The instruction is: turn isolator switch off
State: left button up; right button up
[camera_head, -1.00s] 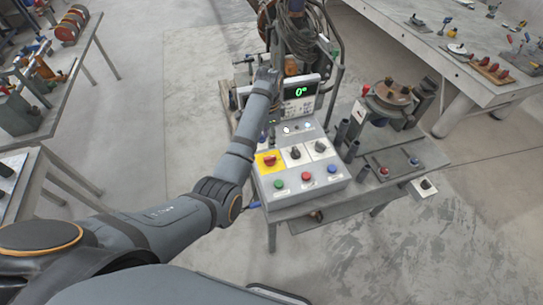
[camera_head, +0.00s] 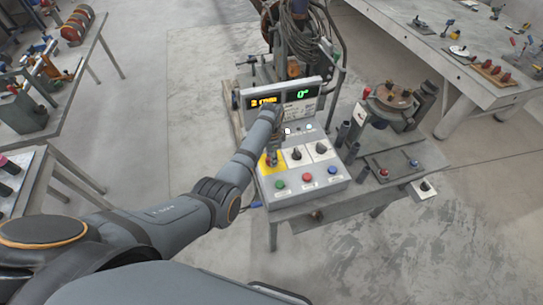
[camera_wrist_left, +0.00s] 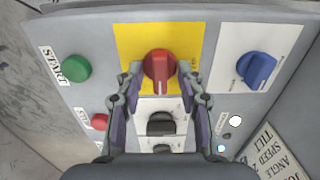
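The isolator switch is a red rotary knob (camera_wrist_left: 160,66) on a yellow plate (camera_wrist_left: 128,42) on a grey control box. Its yellow plate (camera_head: 264,167) shows partly in the head view, with the knob hidden behind my left gripper (camera_head: 272,157). In the left wrist view my left gripper (camera_wrist_left: 160,72) is open, with one finger on each side of the red knob. I cannot tell whether the fingers touch it. The knob's handle points roughly up and down in that view. My right gripper is not in view.
A blue rotary knob (camera_wrist_left: 257,70), green start button (camera_wrist_left: 76,68) and red button (camera_wrist_left: 99,121) surround the switch. Black knobs (camera_wrist_left: 161,123) sit just below it. A display (camera_head: 292,95) stands behind the panel. A round positioner table (camera_head: 391,97) stands to the right.

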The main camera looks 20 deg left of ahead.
pick_arm(q)
jog(key=shift+c, duration=0.3)
grip_shut()
jog(key=shift+r+n, duration=0.1)
jog(key=shift+n, duration=0.3)
jog(key=shift+n+p, duration=0.6)
jog(key=n+p, duration=0.1)
jog(key=n, duration=0.2)
jog(key=shift+n, duration=0.3)
jog(key=n+p, duration=0.1)
jog(key=n, duration=0.5)
jog(key=shift+p, duration=0.4)
jog(key=n, duration=0.6)
jog(key=shift+p, duration=0.35)
jog(key=shift+n, duration=0.3)
